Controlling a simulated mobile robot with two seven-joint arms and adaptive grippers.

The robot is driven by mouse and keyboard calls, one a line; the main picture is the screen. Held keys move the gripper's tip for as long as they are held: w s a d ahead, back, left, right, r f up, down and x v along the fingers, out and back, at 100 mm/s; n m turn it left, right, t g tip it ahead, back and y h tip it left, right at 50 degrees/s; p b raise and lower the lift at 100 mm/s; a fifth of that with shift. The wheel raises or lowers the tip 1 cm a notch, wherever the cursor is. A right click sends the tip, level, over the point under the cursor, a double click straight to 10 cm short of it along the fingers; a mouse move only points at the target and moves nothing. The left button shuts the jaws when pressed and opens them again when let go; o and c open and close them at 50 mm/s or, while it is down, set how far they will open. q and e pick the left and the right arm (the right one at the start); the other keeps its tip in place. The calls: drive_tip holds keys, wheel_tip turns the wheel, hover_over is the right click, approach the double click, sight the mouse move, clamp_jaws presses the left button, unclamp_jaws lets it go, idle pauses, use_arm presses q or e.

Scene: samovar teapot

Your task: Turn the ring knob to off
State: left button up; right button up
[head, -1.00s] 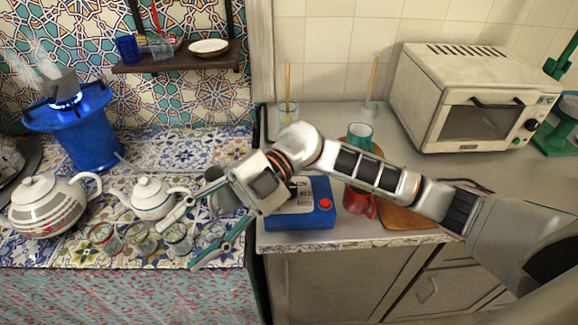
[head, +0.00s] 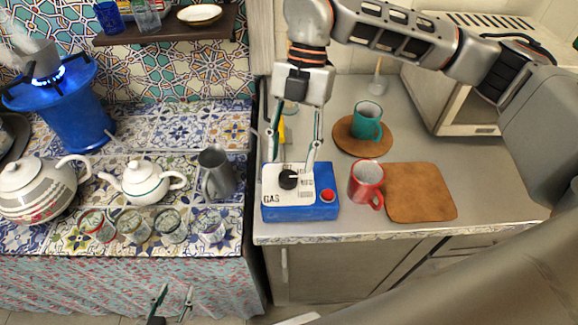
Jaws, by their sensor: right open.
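The black ring knob (head: 288,179) sits on the white top of a blue gas box (head: 300,212) on the grey counter. The box top carries the word GAS and other small labels, some hard to read; a red button is at its right. My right gripper (head: 291,163) points down over the box, its two fingers apart, just above and behind the knob in the picture; I cannot tell if they touch it. A blue flame (head: 48,78) burns on the blue gas burner (head: 72,112) at the left. My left gripper (head: 174,291) is low at the bottom edge, its fingers apart and empty.
A red mug (head: 366,184) stands right of the box, beside a brown board (head: 420,192). A green mug (head: 367,121) stands on a round mat behind. A grey pitcher (head: 215,174), teapots and several glasses stand on the tiled counter to the left.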

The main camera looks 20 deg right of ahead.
sight(288, 176)
drive_tip(key=shift+x, duration=2.2)
drive_tip(key=c, duration=1.1)
